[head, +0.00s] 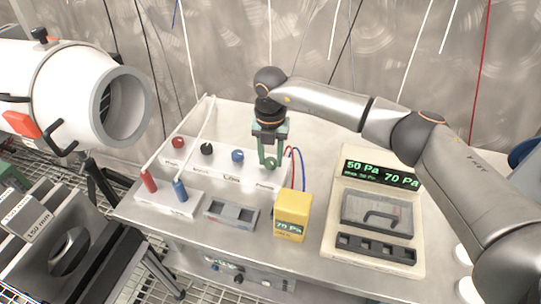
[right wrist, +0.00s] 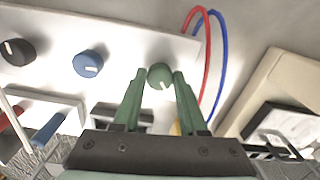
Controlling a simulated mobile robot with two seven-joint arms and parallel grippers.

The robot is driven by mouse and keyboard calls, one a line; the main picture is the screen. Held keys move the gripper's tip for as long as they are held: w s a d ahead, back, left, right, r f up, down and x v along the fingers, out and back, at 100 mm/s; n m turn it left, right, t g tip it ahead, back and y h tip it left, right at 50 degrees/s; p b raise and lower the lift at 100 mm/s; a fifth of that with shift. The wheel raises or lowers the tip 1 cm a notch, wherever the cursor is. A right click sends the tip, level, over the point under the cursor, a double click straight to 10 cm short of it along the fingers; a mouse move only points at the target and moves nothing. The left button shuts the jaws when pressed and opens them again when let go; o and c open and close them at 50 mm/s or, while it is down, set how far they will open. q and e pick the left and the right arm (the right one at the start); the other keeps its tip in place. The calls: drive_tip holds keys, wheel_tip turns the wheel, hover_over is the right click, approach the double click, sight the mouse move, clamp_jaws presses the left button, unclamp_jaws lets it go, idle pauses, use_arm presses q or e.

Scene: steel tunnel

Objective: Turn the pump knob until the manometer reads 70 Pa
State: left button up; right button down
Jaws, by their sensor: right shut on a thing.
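The green pump knob (head: 270,163) is the rightmost knob on the white panel (head: 220,166). My right gripper (head: 269,152) reaches down from above and is shut on it. In the right wrist view the green knob (right wrist: 160,76) sits between the two green fingertips, its pale mark pointing down in the picture. A beige instrument (head: 373,215) has a green-lit display (head: 381,174) reading 50 Pa at left and 70 Pa at right, with smaller text below. A yellow box (head: 293,214) in front of the panel has a small display reading 70 Pa. My left gripper is out of view.
Red (head: 178,142), black (head: 207,149) and blue (head: 238,156) knobs stand left of the green one. Red and blue cables (head: 301,165) curve beside the panel's right end. A grey tray (head: 231,214) lies in front. A large white tube (head: 85,88) stands at left.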

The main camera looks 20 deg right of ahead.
sight(270, 160)
drive_tip(key=shift+c, duration=2.2)
unclamp_jaws()
drive_tip(key=shift+r, duration=0.1)
wheel_tip(270, 160, up, 12)
drive_tip(key=shift+r+b, duration=0.15)
drive_tip(key=shift+b, duration=0.15)
